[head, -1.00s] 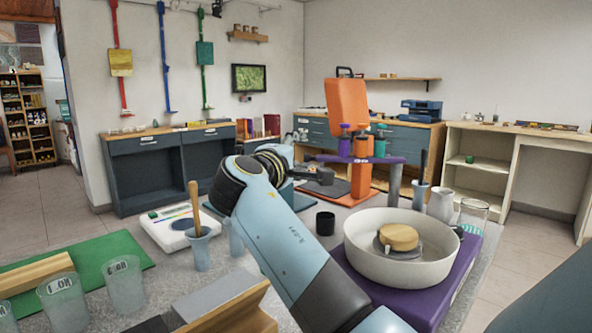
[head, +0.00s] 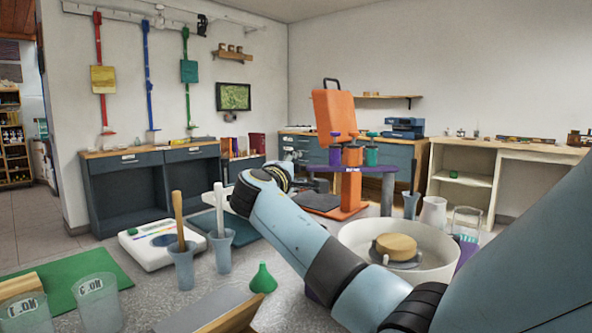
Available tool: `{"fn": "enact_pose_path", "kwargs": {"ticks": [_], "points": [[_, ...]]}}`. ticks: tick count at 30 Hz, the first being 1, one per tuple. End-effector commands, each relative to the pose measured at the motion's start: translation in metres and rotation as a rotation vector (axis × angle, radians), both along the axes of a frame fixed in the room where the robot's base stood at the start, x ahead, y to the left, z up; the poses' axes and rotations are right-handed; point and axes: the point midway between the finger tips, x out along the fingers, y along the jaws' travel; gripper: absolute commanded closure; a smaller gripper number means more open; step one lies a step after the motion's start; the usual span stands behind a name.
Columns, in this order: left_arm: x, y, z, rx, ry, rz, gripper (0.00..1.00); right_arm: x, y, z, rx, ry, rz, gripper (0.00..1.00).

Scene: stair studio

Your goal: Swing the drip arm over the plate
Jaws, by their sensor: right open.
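My right arm crosses in front of the basin's left side. My right gripper (head: 304,173) is open and small in view, by the left end of the drip arm. Whether it touches the bar I cannot tell. My left gripper is out of view.
An orange press (head: 335,112) stands behind the drip arm. Cups with sticks (head: 181,268), a white scale (head: 148,247) and a green funnel (head: 263,279) are on the bench at left. A white jug (head: 433,212) and a glass jar (head: 466,222) stand right of the post.

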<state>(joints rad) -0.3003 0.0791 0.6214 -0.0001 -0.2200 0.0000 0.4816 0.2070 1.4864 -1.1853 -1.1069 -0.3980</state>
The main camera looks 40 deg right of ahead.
Motion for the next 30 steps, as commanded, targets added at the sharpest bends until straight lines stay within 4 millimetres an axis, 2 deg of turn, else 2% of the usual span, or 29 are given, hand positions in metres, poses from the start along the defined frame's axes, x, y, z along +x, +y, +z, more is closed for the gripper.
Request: {"fn": "enact_pose_path", "kwargs": {"ticks": [3, 11, 21, 30], "points": [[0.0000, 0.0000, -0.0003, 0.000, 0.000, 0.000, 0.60, 0.0026, -0.0061, -0.0004, 0.000, 0.001, 0.000, 0.53], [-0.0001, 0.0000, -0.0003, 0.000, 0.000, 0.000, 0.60, 0.0031, -0.0066, -0.0004, 0.001, 0.000, 0.000, 0.53], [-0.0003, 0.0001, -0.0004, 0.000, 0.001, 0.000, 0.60, 0.0030, -0.0064, -0.0005, 0.000, 0.001, 0.000, 0.98], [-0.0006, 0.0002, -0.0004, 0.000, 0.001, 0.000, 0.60, 0.0029, -0.0063, -0.0011, 0.001, 0.002, 0.000, 1.00]]}}
